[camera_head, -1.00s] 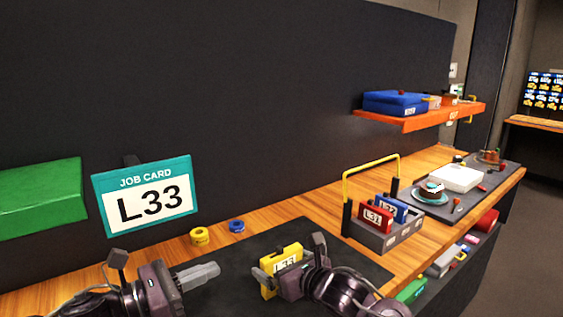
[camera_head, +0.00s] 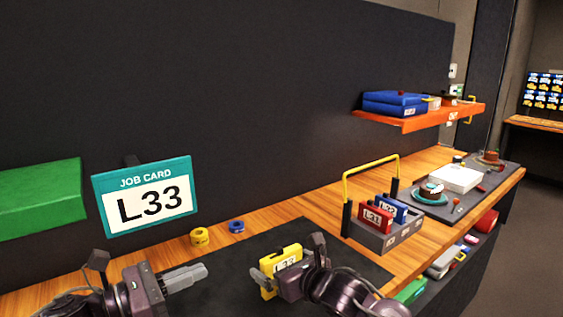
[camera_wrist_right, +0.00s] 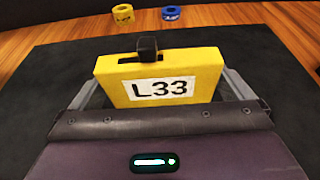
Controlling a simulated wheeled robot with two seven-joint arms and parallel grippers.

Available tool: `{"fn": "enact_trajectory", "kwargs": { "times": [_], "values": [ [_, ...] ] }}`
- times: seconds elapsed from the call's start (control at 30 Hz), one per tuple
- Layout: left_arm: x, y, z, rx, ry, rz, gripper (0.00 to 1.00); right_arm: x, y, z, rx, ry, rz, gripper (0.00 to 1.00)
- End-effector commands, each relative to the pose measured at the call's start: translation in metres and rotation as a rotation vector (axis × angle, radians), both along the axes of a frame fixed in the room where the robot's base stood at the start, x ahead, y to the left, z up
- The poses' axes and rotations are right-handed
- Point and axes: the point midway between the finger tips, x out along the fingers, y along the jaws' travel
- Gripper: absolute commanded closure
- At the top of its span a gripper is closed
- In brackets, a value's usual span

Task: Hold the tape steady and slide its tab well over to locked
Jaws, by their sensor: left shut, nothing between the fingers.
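The yellow tape (camera_head: 284,256), labelled L33, stands at the dark mat. It also shows upright in the right wrist view (camera_wrist_right: 200,70). Its black tab (camera_wrist_right: 147,47) sticks up from a slot in the top edge, at the slot's right end in that view. My right gripper (camera_head: 268,279) has a finger on each side of the tape and appears closed on it; the fingers also show in the wrist view (camera_wrist_right: 163,88). My left gripper (camera_head: 205,270) is shut and empty, left of the tape and apart from it. No locked marking is readable.
A yellow roll (camera_head: 200,237) and a blue roll (camera_head: 236,226) lie behind the mat (camera_head: 225,290). A grey rack (camera_head: 385,238) with a yellow handle holds red and blue tapes to the right. The job card (camera_head: 146,196) reading L33 stands at the left.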

Motion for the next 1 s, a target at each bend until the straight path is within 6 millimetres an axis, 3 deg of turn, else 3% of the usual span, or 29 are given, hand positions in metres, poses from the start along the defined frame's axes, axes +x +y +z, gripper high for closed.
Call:
{"fn": "enact_trajectory", "kwargs": {
  "times": [0.17, 0.6, 0.8, 1.0],
  "values": [
    [0.000, 0.000, 0.000, 0.000, 0.000, 0.000, 1.00, -0.009, -0.008, 0.003, -0.003, -0.002, 0.000, 0.00],
    [0.000, 0.000, 0.000, 0.000, 0.000, 0.000, 1.00, -0.077, -0.056, 0.028, -0.006, -0.002, 0.000, 0.00],
    [0.000, 0.000, 0.000, 0.000, 0.000, 0.000, 1.00, -0.091, -0.066, 0.034, -0.003, 0.000, 0.000, 0.00],
    [0.000, 0.000, 0.000, 0.000, 0.000, 0.000, 1.00, -0.093, -0.067, 0.035, 0.000, 0.000, 0.000, 0.00]
  ]
}}
